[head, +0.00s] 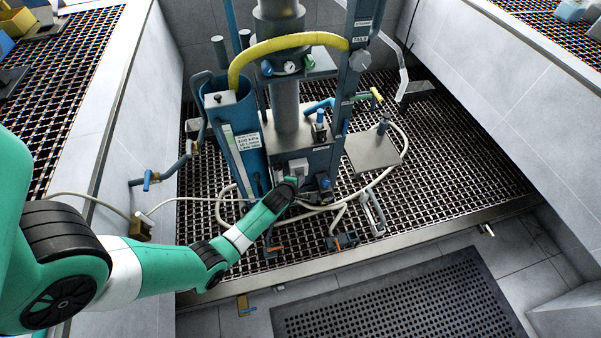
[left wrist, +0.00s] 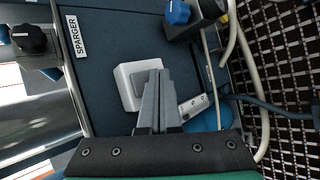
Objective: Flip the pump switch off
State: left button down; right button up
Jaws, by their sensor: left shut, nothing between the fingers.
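The pump switch appears to be the white box (left wrist: 127,90) with a grey face on the dark blue panel; its lever position is hidden or too small to tell. It also shows in the head view as a pale box (head: 299,165) low on the column's front. My left gripper (left wrist: 157,78) is shut and empty, with its fingertips over the right part of the white box. I cannot tell whether they touch it. In the head view the left gripper (head: 292,181) is at the panel, just below the box. My right gripper is not in view.
A black knob (left wrist: 30,39) by the SPARGER label and a blue knob (left wrist: 178,12) flank the panel. Pale hoses (head: 402,145) loop around the column over the black grating (head: 440,180). A yellow hose (head: 290,42) arches above. A perforated mat (head: 400,305) lies in front.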

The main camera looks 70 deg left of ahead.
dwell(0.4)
pick_arm(q)
jog(key=shift+a+f, duration=0.1)
jog(key=shift+a, duration=0.3)
jog(key=shift+w+a+b, duration=0.1)
jog(key=shift+a+b, duration=0.05)
jog(key=shift+b, duration=0.2)
dwell(0.5)
jog(key=shift+d, duration=0.5)
jog(key=d, duration=0.3)
jog(key=d+r+p, duration=0.1)
jog(key=d, duration=0.1)
jog(key=shift+s, duration=0.4)
